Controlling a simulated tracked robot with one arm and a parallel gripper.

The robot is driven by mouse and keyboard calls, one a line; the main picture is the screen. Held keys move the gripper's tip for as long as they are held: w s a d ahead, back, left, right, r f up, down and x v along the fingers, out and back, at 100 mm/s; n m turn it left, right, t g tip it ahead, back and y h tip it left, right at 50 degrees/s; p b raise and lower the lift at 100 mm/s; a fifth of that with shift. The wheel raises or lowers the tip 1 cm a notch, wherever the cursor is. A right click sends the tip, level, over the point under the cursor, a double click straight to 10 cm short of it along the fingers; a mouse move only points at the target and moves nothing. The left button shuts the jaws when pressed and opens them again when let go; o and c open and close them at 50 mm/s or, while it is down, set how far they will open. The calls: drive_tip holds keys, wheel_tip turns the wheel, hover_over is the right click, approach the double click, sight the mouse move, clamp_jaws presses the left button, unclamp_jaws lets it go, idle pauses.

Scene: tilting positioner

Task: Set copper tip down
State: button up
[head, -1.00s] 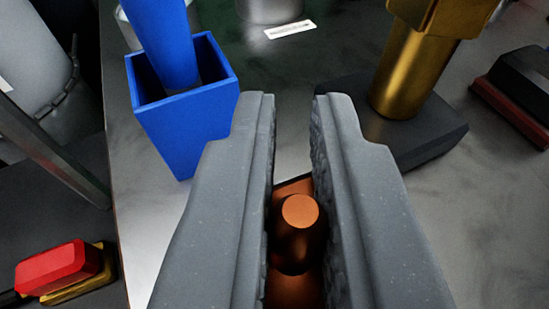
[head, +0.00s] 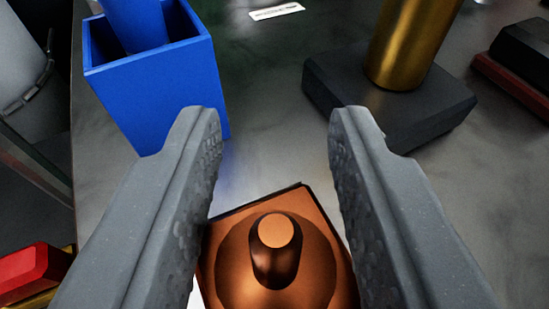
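The copper tip (head: 275,250) stands upright in the lower middle of the head view. A narrow flat-topped peg rises from a round, wider part on a square copper-coloured base. My gripper (head: 276,125) is open, with one grey finger on each side of the copper tip. Gaps show between both fingers and the peg, so nothing is held. The lower front part of the base is cut off by the picture's bottom edge.
A blue open box (head: 160,85) with a blue cylinder inside stands at the upper left. A brass post (head: 405,50) stands on a dark block (head: 390,115) at the upper right. A red object (head: 30,272) lies at the lower left. The grey metal table (head: 265,75) is clear between box and block.

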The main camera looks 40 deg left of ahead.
drive_tip(key=v, duration=1.2)
drive_tip(key=shift+p, duration=0.3)
drive_tip(key=shift+d+r, duration=0.1)
drive_tip(key=w+d+r+m+t+h, duration=0.2)
drive_tip(key=w+d+r+h, duration=0.15)
drive_tip(key=d+r, duration=0.65)
drive_tip(key=w+d+r+m+t+h, duration=0.2)
drive_tip(key=w+d+r, duration=0.35)
drive_tip(key=r, duration=0.85)
drive_tip(key=s+d+r+m+h, duration=0.2)
drive_tip(key=s+d+r, duration=0.5)
drive_tip(key=r, duration=0.4)
drive_tip(key=s+d+r+m+h, duration=0.2)
drive_tip(key=s+d+r, duration=0.6)
drive_tip(key=r, duration=0.3)
drive_tip(key=shift+r, duration=0.3)
drive_tip(key=shift+s, duration=0.15)
